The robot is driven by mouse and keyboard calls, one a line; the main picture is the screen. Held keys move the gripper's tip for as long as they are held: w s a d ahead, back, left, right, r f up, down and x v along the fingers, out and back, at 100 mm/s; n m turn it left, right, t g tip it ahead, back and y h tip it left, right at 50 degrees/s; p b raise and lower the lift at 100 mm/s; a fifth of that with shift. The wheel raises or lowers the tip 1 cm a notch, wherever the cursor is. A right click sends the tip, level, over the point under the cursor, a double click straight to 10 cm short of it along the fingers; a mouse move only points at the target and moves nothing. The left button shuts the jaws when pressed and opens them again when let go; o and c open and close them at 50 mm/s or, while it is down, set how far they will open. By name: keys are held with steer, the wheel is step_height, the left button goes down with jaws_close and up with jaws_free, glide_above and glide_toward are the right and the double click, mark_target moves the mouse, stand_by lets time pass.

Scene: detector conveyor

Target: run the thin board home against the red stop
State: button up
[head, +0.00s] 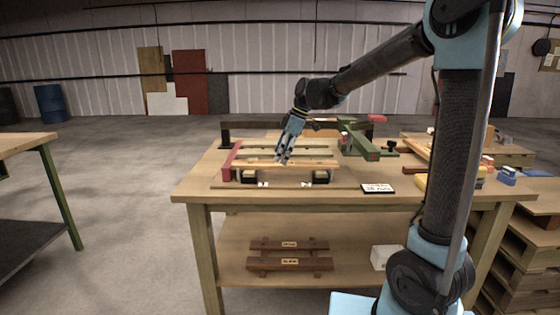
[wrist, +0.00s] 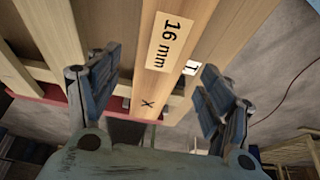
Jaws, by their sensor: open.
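A pale wooden board (head: 310,166) lies across supports on the workbench, under my gripper. In the wrist view a board (wrist: 165,75) with a "16 mm" label and an X mark runs between my fingers. The red stop (head: 229,162) stands at the left end of the boards; it shows as a red strip (wrist: 50,100) at lower left in the wrist view. Whether the board's end touches it I cannot tell. My gripper (head: 283,160) is open, pointing down over the board, with fingers (wrist: 155,95) apart on either side of it and no clear contact.
The workbench (head: 200,185) carries a green clamp-like frame (head: 355,140) right of the boards and a small sign (head: 378,188) in front. Other pale slats (wrist: 30,70) lie beside the board. Dark blocks (head: 320,176) sit under it. Coloured items lie at the right.

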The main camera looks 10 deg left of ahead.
mark_target(293, 163)
steer(key=v, duration=0.9)
steer(key=shift+r, duration=0.2)
steer(key=s+d+f+m+t+h, duration=0.1)
steer(key=s+d+f+m, duration=0.2)
steer(key=d, duration=0.5)
steer(key=s+d+f+m, duration=0.2)
steer(key=s+d+m, duration=0.15)
steer(key=d, duration=0.45)
steer(key=s+d+f+m+t+h, duration=0.1)
steer(key=s+d+f+m, duration=0.25)
steer(key=d, duration=0.45)
steer(key=s+d+f+m+t+h, duration=0.1)
steer(key=s+d+f+m+h, duration=0.1)
steer(key=s+d+f+m, duration=0.8)
steer(key=s+d+f, duration=0.4)
steer(key=d+f, duration=0.1)
